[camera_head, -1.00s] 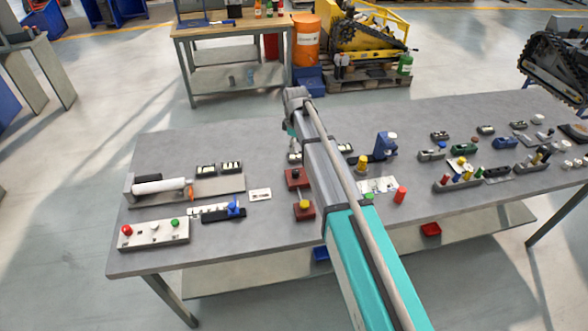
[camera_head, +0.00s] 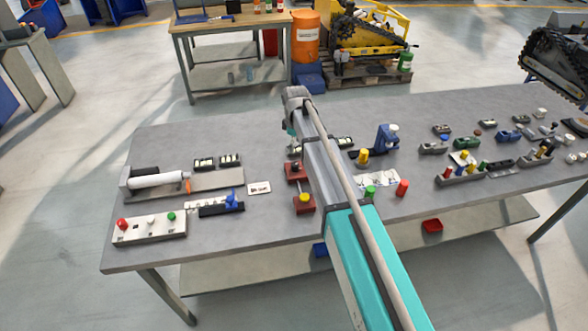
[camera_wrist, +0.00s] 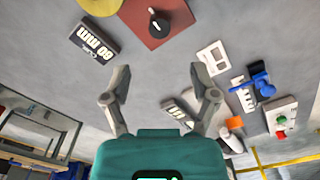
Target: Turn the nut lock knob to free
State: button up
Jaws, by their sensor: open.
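A dark red plate (camera_wrist: 155,18) with a black knob (camera_wrist: 158,24) is at the top of the wrist view; I cannot read a label that confirms it as the nut lock knob. In the head view a dark red block (camera_head: 296,172) stands on the bench just left of my arm, with a second one carrying a yellow knob (camera_head: 304,198) in front of it. My gripper (camera_wrist: 160,70) is open, with nothing between its fingers, apart from the black knob. In the head view my arm hides part of the bench and the gripper is mostly hidden.
An "80 mm" block (camera_wrist: 92,38) lies left of the red plate. A white card (camera_wrist: 212,58), a blue lever (camera_wrist: 258,82) and a button box (camera_wrist: 283,116) lie right. The grey bench (camera_head: 250,240) holds a white roller (camera_head: 157,180) at left and several small fixtures at right.

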aim_at(295, 164)
jog(key=shift+f+b, duration=4.95)
jog(key=shift+f, duration=0.25)
